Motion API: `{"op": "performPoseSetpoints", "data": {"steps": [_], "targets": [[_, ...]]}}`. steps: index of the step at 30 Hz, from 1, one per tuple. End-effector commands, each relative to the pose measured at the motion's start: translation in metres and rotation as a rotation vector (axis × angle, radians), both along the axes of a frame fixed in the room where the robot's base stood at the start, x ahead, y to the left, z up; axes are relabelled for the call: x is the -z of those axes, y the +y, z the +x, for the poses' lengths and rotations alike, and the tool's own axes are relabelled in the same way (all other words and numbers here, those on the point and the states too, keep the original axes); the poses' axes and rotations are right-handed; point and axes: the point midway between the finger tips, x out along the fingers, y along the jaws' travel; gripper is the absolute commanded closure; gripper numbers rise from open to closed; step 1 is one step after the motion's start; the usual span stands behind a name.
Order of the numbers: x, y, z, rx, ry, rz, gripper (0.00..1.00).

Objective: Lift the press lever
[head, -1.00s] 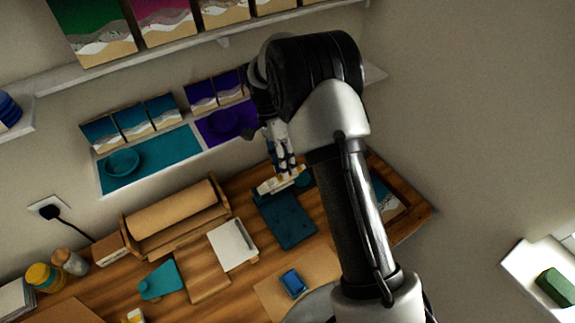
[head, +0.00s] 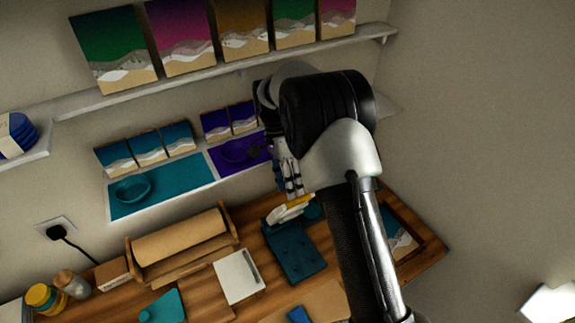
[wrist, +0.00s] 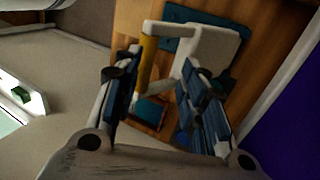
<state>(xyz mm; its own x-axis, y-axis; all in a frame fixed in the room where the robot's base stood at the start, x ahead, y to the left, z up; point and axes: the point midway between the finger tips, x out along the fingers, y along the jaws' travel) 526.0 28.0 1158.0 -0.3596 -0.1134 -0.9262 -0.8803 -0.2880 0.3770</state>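The press has a dark teal base (head: 296,256) on the wooden bench and a pale lever (head: 277,214) with a yellow handle (head: 299,201). My gripper (head: 290,190) points down at the handle, just above it or around it; the head view does not settle which. In the wrist view my gripper (wrist: 160,66) is open, with its blue-padded fingers apart. The yellow handle (wrist: 147,62) shows between them, close to the left finger. The pale lever frame and plate (wrist: 212,48) lie beyond. I cannot tell whether a finger touches the handle.
A paper roll on a wooden holder (head: 180,244), a white tray (head: 238,276) and a teal piece (head: 163,306) are left of the press. A framed picture (head: 401,240) lies to its right. A wall shelf (head: 200,88) with pictures is above.

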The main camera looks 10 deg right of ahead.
Motion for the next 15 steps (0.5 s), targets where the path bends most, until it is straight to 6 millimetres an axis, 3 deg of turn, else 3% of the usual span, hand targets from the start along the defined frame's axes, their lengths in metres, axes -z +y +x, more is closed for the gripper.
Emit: {"op": "performPoseSetpoints", "data": {"steps": [6, 15], "targets": [[-0.046, 0.004, 0.016, -0.002, -0.001, -0.002, 0.62], [-0.076, 0.006, 0.024, -0.001, 0.005, -0.004, 0.62]]}}
